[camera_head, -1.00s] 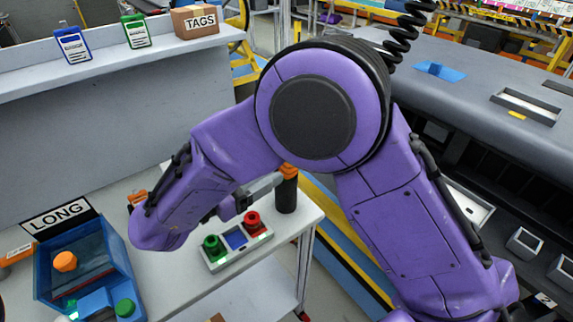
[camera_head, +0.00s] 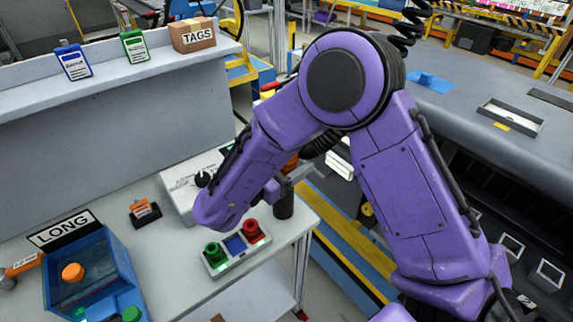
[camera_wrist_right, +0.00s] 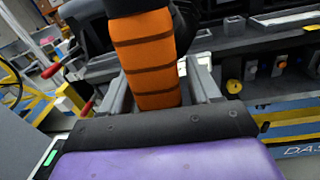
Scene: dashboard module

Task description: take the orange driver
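The orange driver shows in the right wrist view as an upright orange grip (camera_wrist_right: 147,60) with dark bands, between the fingers of my right gripper (camera_wrist_right: 162,92). A dark gap shows between the grip and the right-hand finger, so the gripper looks open around it. In the head view a little of the driver's orange (camera_head: 291,163) shows behind my gripper (camera_head: 287,182), above a black cylindrical holder (camera_head: 284,207) at the table's right end. My forearm hides much of this spot. My left gripper is in neither view.
A button box (camera_head: 236,247) with green and red buttons stands just in front of the holder. A white panel box (camera_head: 180,190) is behind my forearm. A blue bin (camera_head: 120,262) by the LONG sign (camera_head: 62,229) is at left. The dashboard (camera_head: 490,100) is at right.

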